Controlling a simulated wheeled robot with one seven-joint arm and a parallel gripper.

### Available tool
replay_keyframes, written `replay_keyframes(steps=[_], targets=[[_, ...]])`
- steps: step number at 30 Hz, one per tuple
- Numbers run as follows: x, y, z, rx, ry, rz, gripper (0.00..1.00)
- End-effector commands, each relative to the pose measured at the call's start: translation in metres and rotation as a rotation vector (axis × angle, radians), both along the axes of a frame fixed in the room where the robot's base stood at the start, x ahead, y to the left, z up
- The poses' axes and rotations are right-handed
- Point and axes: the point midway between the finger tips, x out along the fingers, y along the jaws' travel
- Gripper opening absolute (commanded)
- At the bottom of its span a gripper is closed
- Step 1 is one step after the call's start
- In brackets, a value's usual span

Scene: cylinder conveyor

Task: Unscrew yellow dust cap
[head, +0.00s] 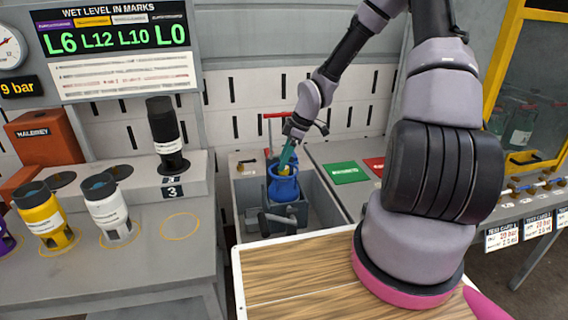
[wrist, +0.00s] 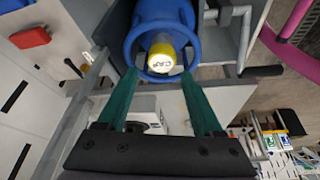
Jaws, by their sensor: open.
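A blue cylinder (head: 284,190) stands upright in a grey bay at the middle of the head view. Its blue collar (wrist: 129,48) fills the top of the wrist view. The yellow dust cap (wrist: 161,57), with dark lettering on its pale end, sits inside the collar. It shows only as a small yellow patch in the head view (head: 284,171). My gripper (wrist: 160,75) is open, with its two green fingers apart on either side of the cap's line. The tips are at the collar's edge; I cannot tell whether they touch it. Nothing is between the fingers.
The grey bay walls (head: 325,205) and a clamp (head: 275,217) surround the cylinder closely. A red T-handle (head: 275,116) stands behind it. Green (head: 345,173) and red pads lie on the right bench. Black, white and yellow cylinders stand on the left bench.

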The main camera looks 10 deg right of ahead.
Motion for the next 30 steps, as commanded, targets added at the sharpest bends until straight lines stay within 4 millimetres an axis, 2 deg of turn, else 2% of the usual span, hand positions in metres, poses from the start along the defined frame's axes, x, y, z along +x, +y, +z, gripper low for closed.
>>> replay_keyframes(steps=[11, 24, 30], targets=[[-0.001, 0.001, -0.001, 0.0, 0.001, -0.001, 0.68], [-0.001, 0.001, -0.025, 0.0, 0.003, -0.001, 0.68], [-0.002, 0.0, -0.029, 0.0, 0.006, -0.001, 0.68]])
